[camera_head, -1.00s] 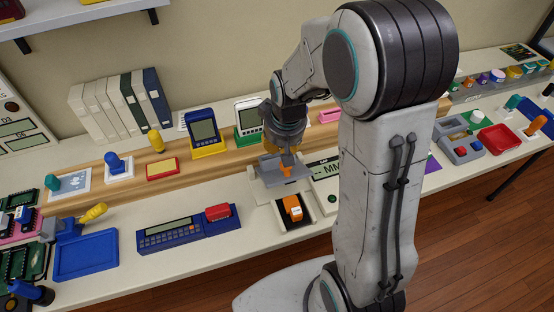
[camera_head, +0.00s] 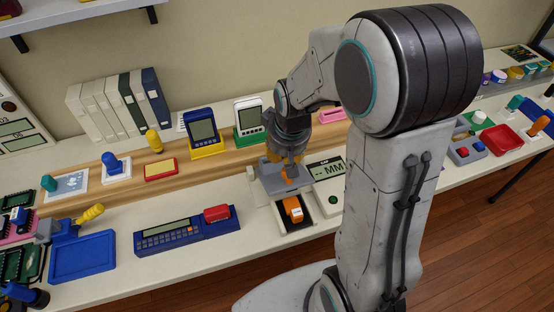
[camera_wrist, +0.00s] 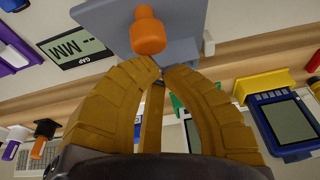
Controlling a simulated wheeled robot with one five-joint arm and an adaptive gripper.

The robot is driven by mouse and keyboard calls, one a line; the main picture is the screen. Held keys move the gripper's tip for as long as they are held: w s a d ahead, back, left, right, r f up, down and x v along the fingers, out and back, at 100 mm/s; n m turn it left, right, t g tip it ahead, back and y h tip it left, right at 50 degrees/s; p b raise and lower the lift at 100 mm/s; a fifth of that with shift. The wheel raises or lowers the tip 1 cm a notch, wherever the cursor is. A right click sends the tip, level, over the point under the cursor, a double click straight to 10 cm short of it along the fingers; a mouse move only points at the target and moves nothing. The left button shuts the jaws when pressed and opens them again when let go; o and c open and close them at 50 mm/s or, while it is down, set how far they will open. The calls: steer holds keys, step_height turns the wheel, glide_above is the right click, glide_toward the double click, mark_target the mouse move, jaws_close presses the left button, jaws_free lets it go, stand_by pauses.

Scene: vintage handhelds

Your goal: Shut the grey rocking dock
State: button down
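The grey rocking dock (camera_head: 283,185) stands near the middle of the table. Its grey lid carries an orange knob (camera_wrist: 147,32) and is tilted up over the pale base. An orange cartridge (camera_head: 293,209) lies in the dark bay in front, still uncovered. My gripper (camera_head: 288,163) is just behind and above the lid, close to the knob. In the wrist view the yellow fingers (camera_wrist: 163,68) have their tips nearly together, with nothing held between them. The knob and lid are just beyond the tips; I cannot tell whether they touch.
A display reading MM (camera_head: 326,170) is right of the dock. A blue keyboard handheld (camera_head: 170,237) with a red block (camera_head: 217,213) is to the left. Handhelds on yellow (camera_head: 203,131) and green (camera_head: 248,118) stands are behind.

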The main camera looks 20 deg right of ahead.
steer(key=shift+s+f+b, duration=0.4)
steer(key=shift+s+f, duration=0.05)
steer(key=shift+s, duration=0.2)
steer(key=shift+r, duration=0.1)
steer(key=w+p+v, duration=0.2)
steer(key=p+v, duration=0.5)
steer(key=v, duration=0.1)
steer(key=shift+r, duration=0.55)
steer(key=shift+s, duration=0.1)
steer(key=s+f+g, duration=0.2)
steer(key=s+g, duration=0.1)
steer(key=s, duration=0.4)
steer(key=s+r+t, duration=0.3)
steer(key=s+r, duration=0.5)
steer(key=r, duration=0.2)
steer(key=shift+s+t, duration=0.4)
